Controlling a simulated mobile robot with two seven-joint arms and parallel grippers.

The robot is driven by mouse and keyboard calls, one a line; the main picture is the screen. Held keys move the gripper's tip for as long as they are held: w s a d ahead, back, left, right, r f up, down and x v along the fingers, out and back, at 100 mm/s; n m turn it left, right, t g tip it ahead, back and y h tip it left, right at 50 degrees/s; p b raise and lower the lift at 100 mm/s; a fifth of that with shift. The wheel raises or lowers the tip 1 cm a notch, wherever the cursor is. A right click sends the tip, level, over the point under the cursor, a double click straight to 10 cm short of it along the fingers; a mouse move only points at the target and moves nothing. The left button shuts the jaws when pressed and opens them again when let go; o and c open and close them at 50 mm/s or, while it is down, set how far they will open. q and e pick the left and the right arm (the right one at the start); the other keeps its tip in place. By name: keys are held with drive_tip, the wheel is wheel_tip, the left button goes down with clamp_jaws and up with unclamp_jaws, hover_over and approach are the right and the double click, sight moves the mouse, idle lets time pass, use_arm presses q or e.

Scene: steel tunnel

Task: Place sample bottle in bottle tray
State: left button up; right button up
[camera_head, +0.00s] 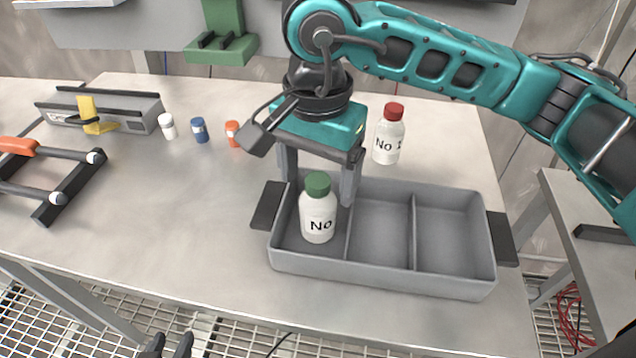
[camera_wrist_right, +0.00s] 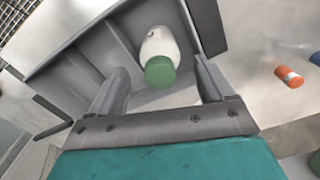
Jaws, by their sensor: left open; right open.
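A white sample bottle (camera_head: 318,218) with a green cap and a "No" label stands upright in the left compartment of the grey three-compartment bottle tray (camera_head: 380,272). In the right wrist view the bottle (camera_wrist_right: 158,46) appears between the fingers, inside the tray (camera_wrist_right: 62,72). My right gripper (camera_head: 318,188) is open above and just behind the bottle, one finger to each side, with no visible grip on it. A second white bottle (camera_head: 388,140) with a red cap stands behind the tray. My left gripper (camera_head: 166,346) shows only its fingertips at the bottom edge, apart and empty.
Small white (camera_head: 167,126), blue (camera_head: 200,130) and orange (camera_head: 233,133) containers stand left of my right gripper. A grey fixture with a yellow handle (camera_head: 90,112) and an orange-handled rack (camera_head: 45,150) are at the left. The table's middle left is clear.

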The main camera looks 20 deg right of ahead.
wheel_tip(320, 180, up, 9)
idle(0.7)
